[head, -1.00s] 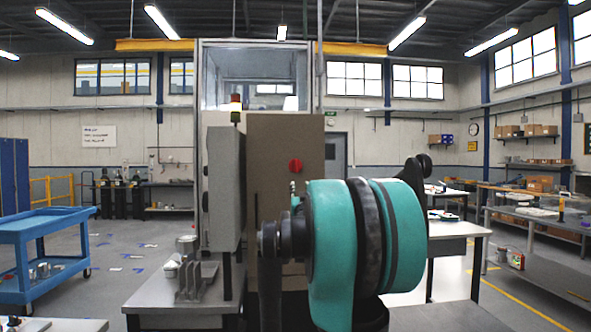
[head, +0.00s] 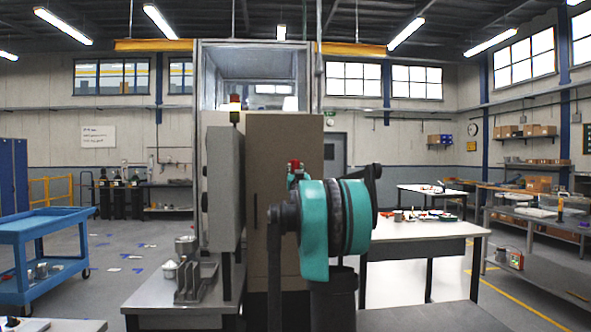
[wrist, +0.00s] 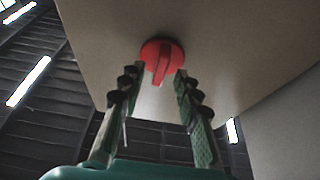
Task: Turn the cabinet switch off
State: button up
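The cabinet switch (wrist: 162,55) is a round red rotary knob with a raised grip bar, on the flat face of the brown cabinet (head: 262,150). In the wrist view its bar runs nearly upright, slightly tilted. My gripper (wrist: 159,76) is open, with one finger on each side of the knob's lower part and visible gaps to the bar. I cannot tell how deep the fingertips reach. In the head view only a bit of red, the switch (head: 295,164), shows above my arm, which hides most of the gripper.
A grey metal bench (head: 150,297) with metal parts (head: 194,283) stands left of the cabinet. A grey panel box (head: 224,185) juts out beside the cabinet face. A blue cart (head: 45,228) is far left. A white-topped table (head: 425,230) stands at right.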

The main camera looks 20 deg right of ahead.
jog(key=shift+w+d+r, duration=0.15)
jog(key=shift+w+r, duration=0.1)
jog(key=shift+w, duration=0.3)
jog(key=shift+c, duration=0.6)
grip_shut()
